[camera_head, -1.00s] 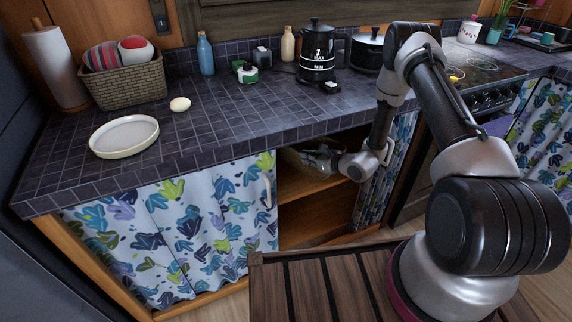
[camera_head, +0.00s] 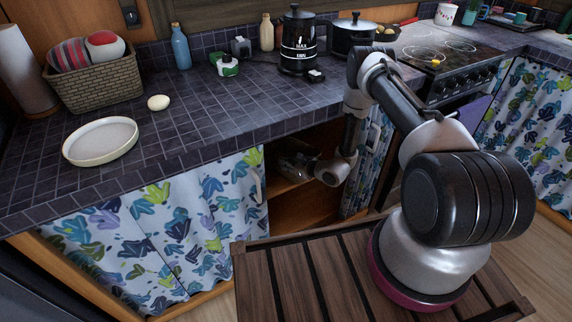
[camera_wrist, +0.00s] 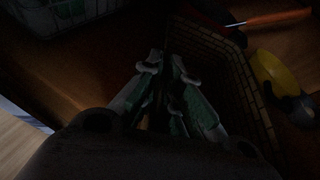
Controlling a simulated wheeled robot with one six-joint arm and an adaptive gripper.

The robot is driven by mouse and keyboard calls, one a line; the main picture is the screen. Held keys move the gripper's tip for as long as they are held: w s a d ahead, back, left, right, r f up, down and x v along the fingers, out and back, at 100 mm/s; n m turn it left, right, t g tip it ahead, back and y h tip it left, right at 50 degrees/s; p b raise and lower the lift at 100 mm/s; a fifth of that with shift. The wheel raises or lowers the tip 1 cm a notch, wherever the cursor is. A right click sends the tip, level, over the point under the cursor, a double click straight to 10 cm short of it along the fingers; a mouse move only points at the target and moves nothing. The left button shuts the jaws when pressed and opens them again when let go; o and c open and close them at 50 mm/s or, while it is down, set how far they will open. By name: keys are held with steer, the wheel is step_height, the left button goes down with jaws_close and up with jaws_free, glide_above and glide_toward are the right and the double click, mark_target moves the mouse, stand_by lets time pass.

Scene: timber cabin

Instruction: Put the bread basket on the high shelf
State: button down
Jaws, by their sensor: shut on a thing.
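A basket with a woven, brick-like wall (camera_wrist: 240,88) shows dimly in the wrist view, at the right of my gripper (camera_wrist: 166,66). My fingers straddle its near-left wall and are shut on it. In the head view my arm reaches through the cabinet opening under the counter. My gripper (camera_head: 303,163) and the basket are hard to tell apart there in the shadow. The basket's contents are too dark to make out. Inside the cabinet an upper shelf (camera_head: 280,184) lies above a lower board (camera_head: 298,208).
A second wicker basket (camera_head: 97,88) with round, partly striped items stands on the counter (camera_head: 190,130). A plate (camera_head: 100,141), an egg (camera_head: 158,102) and a kettle (camera_head: 299,45) are there too. Inside the cabinet are a wire rack (camera_wrist: 70,14) and a yellow object (camera_wrist: 275,72). Patterned curtains (camera_head: 160,235) flank the opening.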

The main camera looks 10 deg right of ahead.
steer(key=c, duration=1.6)
jaws_free()
steer(key=shift+c, duration=0.2)
steer(key=shift+r, duration=0.1)
steer(key=v, duration=1.2)
